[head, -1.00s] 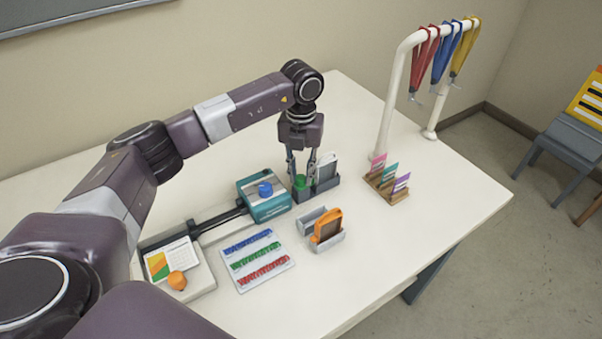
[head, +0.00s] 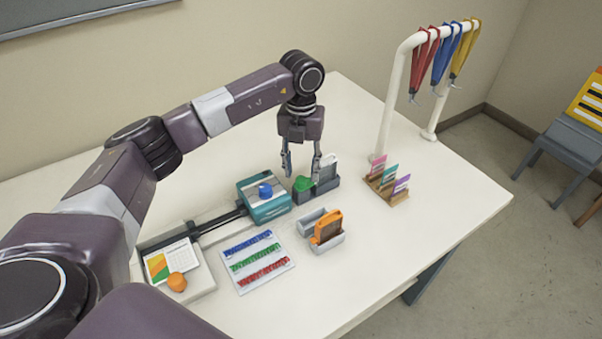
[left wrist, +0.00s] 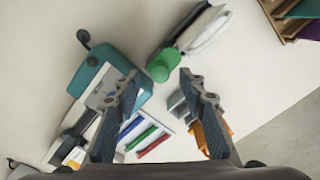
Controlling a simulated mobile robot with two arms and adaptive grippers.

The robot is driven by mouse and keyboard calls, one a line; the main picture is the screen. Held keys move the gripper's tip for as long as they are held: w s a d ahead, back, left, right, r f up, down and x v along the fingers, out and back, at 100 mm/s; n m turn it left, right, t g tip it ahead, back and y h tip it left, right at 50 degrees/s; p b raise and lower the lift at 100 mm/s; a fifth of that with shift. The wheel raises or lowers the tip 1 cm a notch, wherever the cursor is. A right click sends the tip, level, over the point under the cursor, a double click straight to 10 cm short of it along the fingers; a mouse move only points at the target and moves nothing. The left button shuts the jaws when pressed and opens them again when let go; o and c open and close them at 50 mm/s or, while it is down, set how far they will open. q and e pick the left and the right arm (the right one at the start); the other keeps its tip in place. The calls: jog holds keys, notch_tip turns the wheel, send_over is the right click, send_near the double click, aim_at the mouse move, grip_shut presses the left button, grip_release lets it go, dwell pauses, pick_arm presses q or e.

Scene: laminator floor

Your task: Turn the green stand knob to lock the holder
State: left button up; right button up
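The green stand knob (head: 303,184) sits at the left end of the dark grey stand (head: 329,185). A white-framed holder (head: 328,166) stands upright in the stand. My left gripper (head: 302,177) points down just above the knob, its fingers spread with one on each side. In the left wrist view the green knob (left wrist: 162,66) shows between and beyond the open fingertips (left wrist: 158,75), with clear gaps to both. Whether the holder is locked cannot be told. My right gripper is not in view.
A teal device with a blue knob (head: 265,188) stands close left of the stand. An orange holder (head: 327,226) in a grey stand is in front. A wooden card rack (head: 387,188) and a white rail (head: 388,105) with lanyards are to the right.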

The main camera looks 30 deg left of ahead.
aim_at(301, 178)
pick_arm(q)
notch_tip(301, 178, up, 10)
dwell(0.3)
dwell(0.4)
